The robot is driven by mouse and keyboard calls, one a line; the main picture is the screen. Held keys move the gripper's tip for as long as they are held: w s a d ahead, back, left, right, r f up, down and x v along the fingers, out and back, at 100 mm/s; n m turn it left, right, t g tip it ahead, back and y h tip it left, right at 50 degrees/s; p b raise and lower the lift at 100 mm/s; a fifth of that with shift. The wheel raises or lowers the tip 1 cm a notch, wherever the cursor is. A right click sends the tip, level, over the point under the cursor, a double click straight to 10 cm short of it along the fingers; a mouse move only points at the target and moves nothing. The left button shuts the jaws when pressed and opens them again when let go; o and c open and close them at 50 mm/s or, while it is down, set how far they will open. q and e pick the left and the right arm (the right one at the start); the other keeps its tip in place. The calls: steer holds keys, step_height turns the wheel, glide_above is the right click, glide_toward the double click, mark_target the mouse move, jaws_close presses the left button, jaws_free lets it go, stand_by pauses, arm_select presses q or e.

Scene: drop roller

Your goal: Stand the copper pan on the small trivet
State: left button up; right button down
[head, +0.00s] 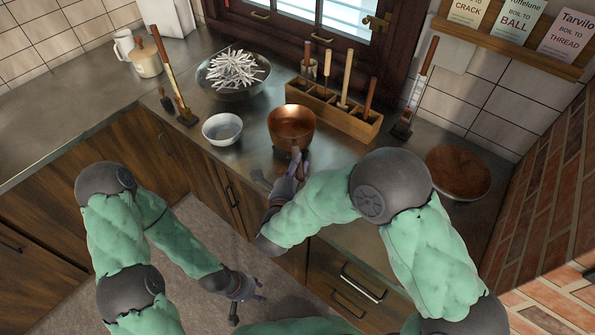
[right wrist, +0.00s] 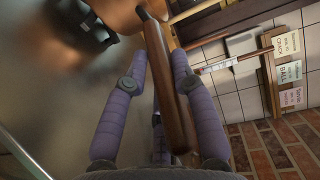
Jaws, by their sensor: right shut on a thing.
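The copper pan (head: 291,121) is at the middle of the counter in the head view, with its bowl opening upward. Its wooden handle (right wrist: 165,90) points toward me. My right gripper (head: 295,168) is shut on this handle, with the fingers on either side of it in the right wrist view. A dark metal stand (right wrist: 85,30), likely the small trivet, shows near the pan's underside in the right wrist view. I cannot tell whether the pan touches it. In the head view the pan and arm mostly hide that spot. My left gripper (head: 247,292) hangs open and empty below the counter front.
A white bowl (head: 222,129) stands left of the pan. A large bowl of white sticks (head: 232,72) is behind it. A wooden tool rack (head: 335,110) stands close behind right of the pan.

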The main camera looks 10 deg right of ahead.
steer(key=shift+f, duration=0.8)
steer(key=shift+f+b, duration=0.15)
steer(key=shift+b, duration=0.2)
steer(key=c, duration=1)
jaws_free()
steer(key=shift+s+a, duration=0.1)
steer(key=shift+s, duration=0.1)
steer(key=p+v, duration=0.2)
steer(key=v, duration=0.9)
steer(key=shift+s, duration=0.35)
